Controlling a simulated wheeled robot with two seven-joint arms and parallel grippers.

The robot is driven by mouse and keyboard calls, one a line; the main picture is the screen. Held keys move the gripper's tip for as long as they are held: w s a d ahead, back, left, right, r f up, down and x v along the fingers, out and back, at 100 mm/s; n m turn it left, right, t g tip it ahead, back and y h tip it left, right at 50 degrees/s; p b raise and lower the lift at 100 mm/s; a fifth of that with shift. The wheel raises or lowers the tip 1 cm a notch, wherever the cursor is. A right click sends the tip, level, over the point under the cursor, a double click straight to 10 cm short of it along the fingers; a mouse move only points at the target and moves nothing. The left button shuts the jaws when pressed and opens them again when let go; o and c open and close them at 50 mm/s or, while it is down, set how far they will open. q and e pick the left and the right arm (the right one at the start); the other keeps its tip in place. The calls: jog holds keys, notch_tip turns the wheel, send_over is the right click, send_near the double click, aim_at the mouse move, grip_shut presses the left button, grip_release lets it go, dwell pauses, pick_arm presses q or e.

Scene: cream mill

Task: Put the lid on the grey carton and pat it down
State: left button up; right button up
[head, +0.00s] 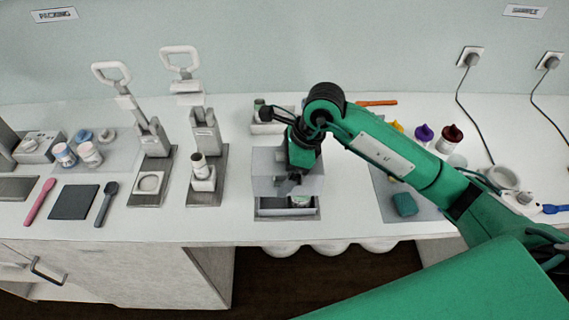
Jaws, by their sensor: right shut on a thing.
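The grey carton (286,213) stands at the front middle of the counter. A small jar with a greenish top (300,199) shows inside it, at the front. My right gripper (288,186) reaches down over the carton from the right. It is shut on a light grey flat piece, which looks like the lid (312,185), above the rear part of the carton. The gripper hides part of the lid and carton, so I cannot tell if they touch. My left gripper is out of view.
Two upright lever presses (152,140) and (205,140) stand left of the carton. Several small tubs, a pink tool (39,201) and a dark mat (74,202) lie farther left. The counter's front edge is close to the carton.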

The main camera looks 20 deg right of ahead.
dwell(0.4)
jog(key=shift+b, duration=0.4)
jog(key=shift+f, duration=0.1)
dwell(0.3)
jog(key=shift+b, duration=0.45)
jog(key=shift+f, duration=0.2)
jog(key=shift+f+b, duration=1.35)
jog(key=shift+b, duration=0.45)
jog(key=shift+f, duration=0.2)
